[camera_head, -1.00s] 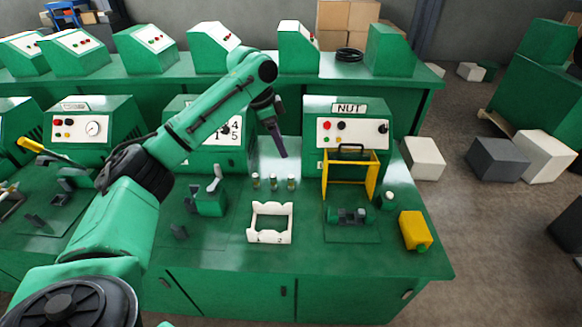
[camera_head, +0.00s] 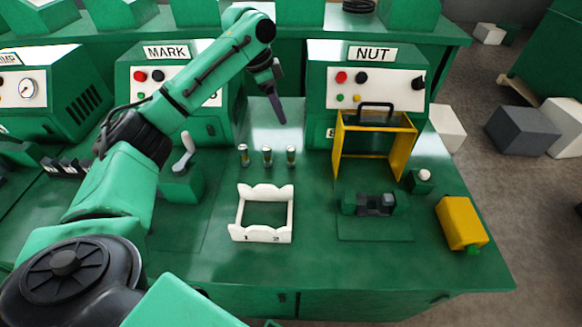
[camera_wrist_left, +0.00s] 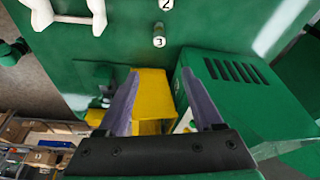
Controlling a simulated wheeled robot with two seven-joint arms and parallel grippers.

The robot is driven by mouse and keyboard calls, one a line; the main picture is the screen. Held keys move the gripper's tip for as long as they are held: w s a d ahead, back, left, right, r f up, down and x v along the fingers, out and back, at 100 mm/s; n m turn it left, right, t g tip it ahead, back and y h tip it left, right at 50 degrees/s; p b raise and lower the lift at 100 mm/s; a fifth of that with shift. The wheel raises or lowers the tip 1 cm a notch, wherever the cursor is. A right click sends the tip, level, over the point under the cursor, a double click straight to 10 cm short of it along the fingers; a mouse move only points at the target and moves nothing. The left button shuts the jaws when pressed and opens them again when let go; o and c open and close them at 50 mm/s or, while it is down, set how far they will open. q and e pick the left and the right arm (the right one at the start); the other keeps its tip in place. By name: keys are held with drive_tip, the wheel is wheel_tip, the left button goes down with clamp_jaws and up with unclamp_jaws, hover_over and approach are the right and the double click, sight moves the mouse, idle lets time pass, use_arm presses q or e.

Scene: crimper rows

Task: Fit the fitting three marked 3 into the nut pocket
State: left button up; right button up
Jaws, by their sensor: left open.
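Three small fittings stand upright on the green bench. The rightmost (camera_head: 291,156), nearest the NUT station, appears to be the one marked 3; its number reads clearly on the fitting in the left wrist view (camera_wrist_left: 159,38). The fitting marked 2 (camera_wrist_left: 165,5) stands beyond it. The nut fixture, a green block with dark jaws (camera_head: 374,205), sits before the yellow guard (camera_head: 338,150); its pocket is not clear. My left gripper (camera_head: 281,110) is open and empty, raised above the bench behind the fittings. Its purple fingers (camera_wrist_left: 160,75) spread wide in the wrist view. My right gripper is out of view.
A white rack (camera_head: 240,232) numbered along its front stands left of the fixture. The MARK machine (camera_head: 150,80) and NUT machine (camera_head: 380,75) stand behind. The bench front is clear.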

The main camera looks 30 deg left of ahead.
use_arm(q)
drive_tip(key=b, duration=0.3)
approach(294, 155)
wheel_tip(294, 155, up, 2)
drive_tip(key=a, duration=0.2)
drive_tip(key=p+x, duration=0.1)
drive_tip(key=x, duration=0.6)
drive_tip(key=p+x, duration=0.1)
drive_tip(key=x, duration=0.5)
drive_tip(key=shift+w+d+f, duration=0.2)
drive_tip(key=shift+d+f, duration=0.05)
drive_tip(key=shift+d, duration=0.05)
drive_tip(key=shift+w+f, duration=0.1)
drive_tip(key=shift+f, duration=0.05)
clamp_jaws()
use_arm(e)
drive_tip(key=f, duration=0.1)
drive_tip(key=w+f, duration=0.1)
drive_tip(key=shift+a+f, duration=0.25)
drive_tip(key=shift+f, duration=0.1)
